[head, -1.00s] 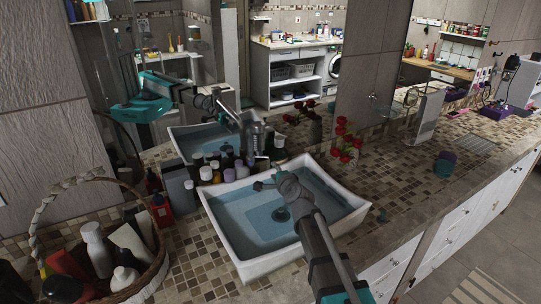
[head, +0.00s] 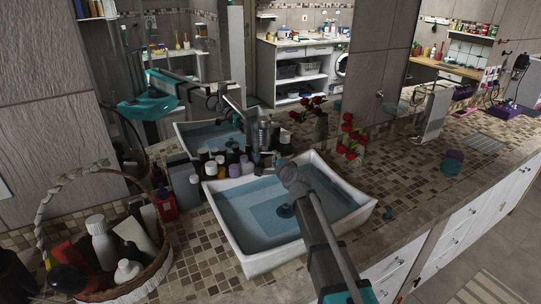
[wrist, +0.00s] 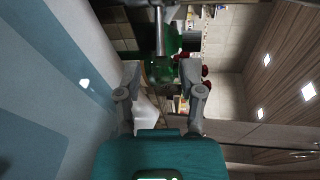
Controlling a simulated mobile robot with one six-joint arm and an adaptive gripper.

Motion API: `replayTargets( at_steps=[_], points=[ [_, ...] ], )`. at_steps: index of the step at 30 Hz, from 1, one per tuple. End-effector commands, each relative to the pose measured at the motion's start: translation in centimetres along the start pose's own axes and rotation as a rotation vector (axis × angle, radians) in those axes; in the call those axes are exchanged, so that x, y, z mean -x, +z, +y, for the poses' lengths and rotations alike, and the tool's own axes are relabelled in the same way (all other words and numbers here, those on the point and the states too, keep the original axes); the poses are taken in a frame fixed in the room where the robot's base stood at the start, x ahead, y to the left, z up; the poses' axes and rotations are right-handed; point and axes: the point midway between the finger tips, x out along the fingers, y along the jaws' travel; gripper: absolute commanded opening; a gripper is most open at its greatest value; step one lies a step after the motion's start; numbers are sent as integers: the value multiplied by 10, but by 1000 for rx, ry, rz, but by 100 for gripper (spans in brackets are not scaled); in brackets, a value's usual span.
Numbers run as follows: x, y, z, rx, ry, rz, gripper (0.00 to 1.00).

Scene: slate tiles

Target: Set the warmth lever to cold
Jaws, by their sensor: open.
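The white basin (head: 244,262) holds blue-looking water. A grey metal tap-like shape (head: 264,132) stands behind it among bottles; which part is the warmth lever cannot be made out. My arm crosses the basin's front right, and its wrist hides most of my gripper near the back rim. In the wrist view my gripper (wrist: 163,78) is open, with its two grey fingers apart. A shiny metal rod (wrist: 160,32) lies beyond the fingertips, in line with the gap. A green glassy thing shows behind it. I see no contact with the rod.
Several bottles (head: 233,170) crowd the back left of the basin. Red roses (head: 352,136) stand at its back right. A basket (head: 150,285) of bottles is at the left. The mirror behind repeats my arm. The counter right of the basin is mostly clear.

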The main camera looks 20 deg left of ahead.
Motion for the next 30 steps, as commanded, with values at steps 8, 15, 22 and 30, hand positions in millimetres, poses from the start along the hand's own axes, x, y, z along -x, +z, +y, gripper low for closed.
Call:
replayTargets(
  at_steps=[8, 15, 22, 30],
  points=[
    [-46, -1, 1, 0, 0, 1, 50],
    [-67, -2, 0, 0, 0, 1, 50],
    [-72, -2, 0, 0, 0, 2, 50],
    [-72, -2, 0, 0, 0, 2, 42]
  ],
)
